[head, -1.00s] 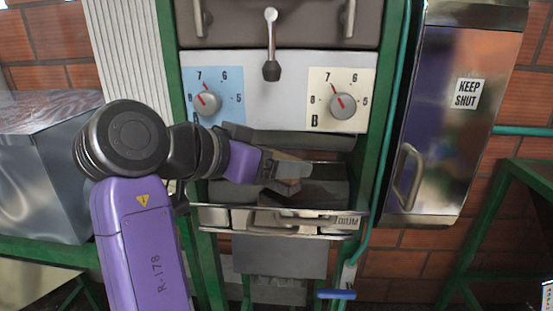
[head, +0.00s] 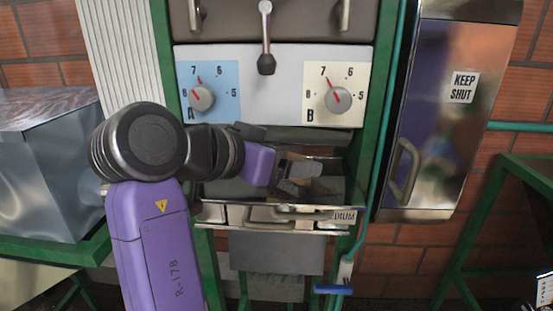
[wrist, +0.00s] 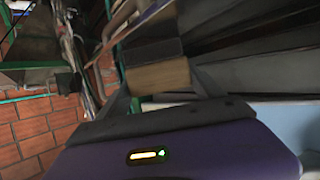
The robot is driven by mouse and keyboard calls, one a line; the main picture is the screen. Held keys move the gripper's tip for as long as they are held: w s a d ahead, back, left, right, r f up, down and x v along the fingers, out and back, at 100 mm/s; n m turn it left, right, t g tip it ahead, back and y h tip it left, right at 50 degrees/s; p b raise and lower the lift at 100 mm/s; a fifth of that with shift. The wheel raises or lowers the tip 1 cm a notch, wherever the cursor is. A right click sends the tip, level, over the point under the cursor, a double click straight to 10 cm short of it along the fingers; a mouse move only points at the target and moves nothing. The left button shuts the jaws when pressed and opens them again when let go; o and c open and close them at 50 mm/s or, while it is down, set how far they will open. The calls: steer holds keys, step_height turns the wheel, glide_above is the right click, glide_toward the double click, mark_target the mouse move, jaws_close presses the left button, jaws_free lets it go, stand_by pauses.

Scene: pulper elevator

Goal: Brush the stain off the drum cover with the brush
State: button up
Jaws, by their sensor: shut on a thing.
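My gripper (head: 292,180) reaches from the left into the opening below the dial panel. It is shut on the brush, whose wooden block (wrist: 158,76) shows between the fingers in the wrist view, with a dark part (wrist: 150,51) beyond it. In the head view the brush is small and partly covered by the gripper. The dark grey curved surface in the opening looks like the drum cover (head: 228,188). The brush is over or against it; I cannot tell if they touch. A brownish patch (head: 325,185) right of the gripper may be the stain, but it is unclear.
A metal rail with a handle (head: 290,214) crosses below the opening. Green posts (head: 361,150) flank it. Dials A (head: 201,98) and B (head: 338,99) and a lever (head: 266,65) sit above. A steel "KEEP SHUT" cabinet (head: 440,130) stands right, a metal box (head: 45,175) left.

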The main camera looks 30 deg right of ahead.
steer(key=shift+s+d+f, duration=0.15)
steer(key=shift+s+d, duration=0.4)
steer(key=shift+d, duration=0.25)
steer(key=shift+s+d+f, duration=0.1)
steer(key=shift+s+d, duration=0.4)
steer(key=shift+d, duration=0.25)
steer(key=shift+s+d+r, duration=0.1)
steer(key=shift+s+d, duration=0.35)
steer(key=shift+d, duration=0.25)
steer(key=shift+s+d+r, duration=0.1)
steer(key=shift+s+d, duration=0.4)
steer(key=shift+d, duration=0.25)
steer(key=shift+s+d, duration=0.45)
steer(key=shift+d, duration=0.25)
steer(key=shift+s+a, duration=0.1)
steer(key=shift+s, duration=0.1)
steer(key=shift+s+a+p, duration=0.3)
steer(key=shift+s+p, duration=0.05)
steer(key=shift+s, duration=0.05)
steer(key=shift+a, duration=0.15)
